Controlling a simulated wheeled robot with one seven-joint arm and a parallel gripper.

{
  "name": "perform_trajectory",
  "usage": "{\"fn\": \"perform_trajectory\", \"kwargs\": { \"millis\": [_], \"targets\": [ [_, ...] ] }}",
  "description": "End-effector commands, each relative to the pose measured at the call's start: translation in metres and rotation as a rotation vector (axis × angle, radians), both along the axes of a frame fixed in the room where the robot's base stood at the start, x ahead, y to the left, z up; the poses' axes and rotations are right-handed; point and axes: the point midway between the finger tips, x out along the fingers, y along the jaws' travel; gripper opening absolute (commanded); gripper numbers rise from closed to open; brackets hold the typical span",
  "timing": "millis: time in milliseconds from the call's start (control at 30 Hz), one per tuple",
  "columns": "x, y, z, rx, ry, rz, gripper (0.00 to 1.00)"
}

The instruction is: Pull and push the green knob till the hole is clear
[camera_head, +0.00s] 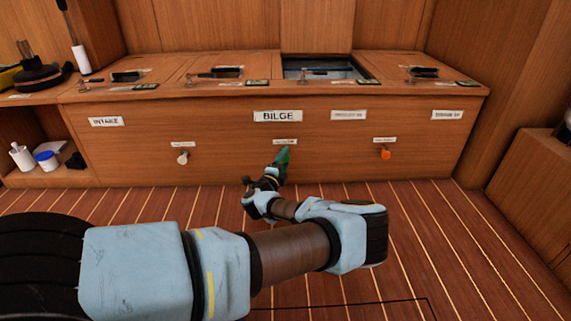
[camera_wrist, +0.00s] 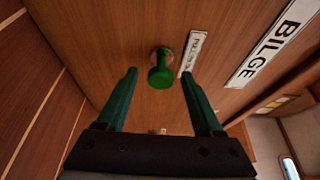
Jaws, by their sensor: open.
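The green knob (camera_wrist: 160,76) sticks out from the wooden front panel in the wrist view, on a short stem from a round collar. My gripper (camera_wrist: 159,76) is open, with one green finger on each side of the knob and a gap to both. The open hatch (camera_head: 325,68) in the counter top shows a dark space, but I cannot tell what is inside. No hole shows at the knob.
A white knob (camera_head: 182,157) is left of my gripper and an orange knob (camera_head: 384,153) is right of it on the same panel. A shelf with a white-and-blue tub (camera_head: 47,160) stands at the left.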

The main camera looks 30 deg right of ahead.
Motion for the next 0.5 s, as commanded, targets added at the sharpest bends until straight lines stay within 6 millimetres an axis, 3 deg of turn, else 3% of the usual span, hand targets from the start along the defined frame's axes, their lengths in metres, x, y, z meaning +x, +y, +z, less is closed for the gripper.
{"fn": "perform_trajectory", "kwargs": {
  "millis": [433, 500],
  "targets": [
    [0.0097, -0.0097, 0.0006, 0.0, 0.0, 0.001, 0.68],
    [0.0097, -0.0097, 0.0006, 0.0, 0.0, 0.001, 0.63]
  ]
}}
